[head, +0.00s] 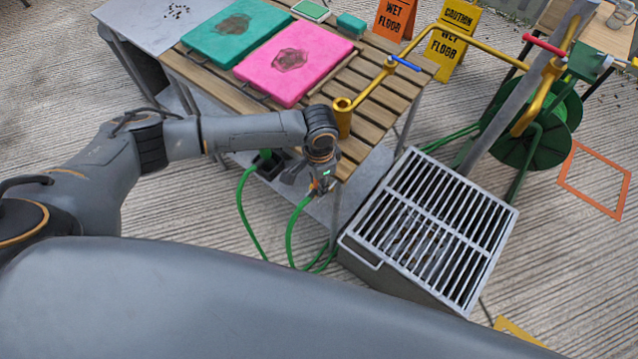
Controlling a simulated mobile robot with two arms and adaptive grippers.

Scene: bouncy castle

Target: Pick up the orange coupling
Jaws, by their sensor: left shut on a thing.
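My left arm reaches in from the left, and my left gripper (322,184) points down beside the near edge of the slatted wooden table (378,112). It is shut on the orange coupling (315,190), a small bit of orange at the end of a green hose (291,232). The fingers hide most of the coupling. The hose hangs down from it to the ground in a loop. My right gripper is not in view.
A pink pad (296,62) and a teal pad (237,30) lie on the table. A yellow pipe (343,120) stands near its right end. A metal grate box (425,235) is right of the gripper. A green hose reel (540,135) stands farther right.

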